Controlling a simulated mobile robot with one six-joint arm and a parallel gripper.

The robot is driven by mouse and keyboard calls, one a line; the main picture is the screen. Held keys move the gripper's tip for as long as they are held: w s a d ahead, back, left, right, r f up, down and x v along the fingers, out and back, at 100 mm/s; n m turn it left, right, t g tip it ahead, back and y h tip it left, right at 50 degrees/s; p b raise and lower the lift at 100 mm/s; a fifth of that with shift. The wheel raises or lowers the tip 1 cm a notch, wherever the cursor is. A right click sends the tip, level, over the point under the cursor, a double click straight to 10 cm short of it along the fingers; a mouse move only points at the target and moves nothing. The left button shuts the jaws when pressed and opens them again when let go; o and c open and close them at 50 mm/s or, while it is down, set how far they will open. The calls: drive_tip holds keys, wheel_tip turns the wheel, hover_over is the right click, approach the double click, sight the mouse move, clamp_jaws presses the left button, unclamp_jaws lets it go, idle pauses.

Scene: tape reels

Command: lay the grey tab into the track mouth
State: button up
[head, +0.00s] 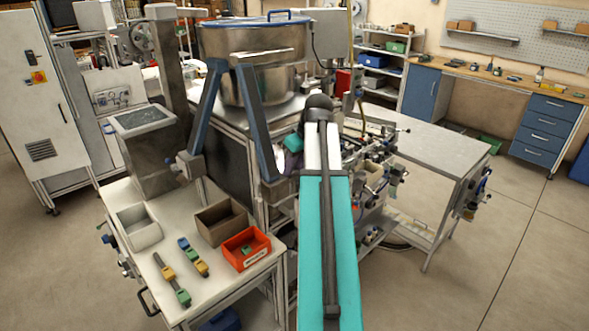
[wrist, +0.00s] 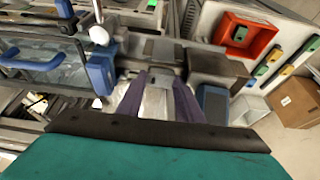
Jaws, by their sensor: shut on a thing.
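In the wrist view my gripper (wrist: 160,78) reaches forward with two dark purple fingers. The fingers are shut on a small grey piece between their tips, which I take to be the grey tab; its outline is hard to make out. Grey and dark metal machine parts (wrist: 150,52) lie just beyond the fingertips. I cannot tell which of these is the track mouth, nor whether the tab touches it. In the head view my own arm hides most of the gripper; only a bit of purple shows beside the machine.
A blue-handled clear cover (wrist: 45,62) and a white ball knob (wrist: 99,35) stand close on the left. A dark block (wrist: 218,65) is close on the right. A red bin (head: 246,249) and a steel bowl (head: 252,50) are nearby. The right tabletop (head: 440,150) has free room.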

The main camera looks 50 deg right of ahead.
drive_tip(key=shift+f, duration=0.2)
drive_tip(key=o, duration=0.8)
drive_tip(key=shift+r, duration=0.3)
drive_tip(key=b+v, duration=0.3)
drive_tip(key=v, duration=0.9)
idle(1.1)
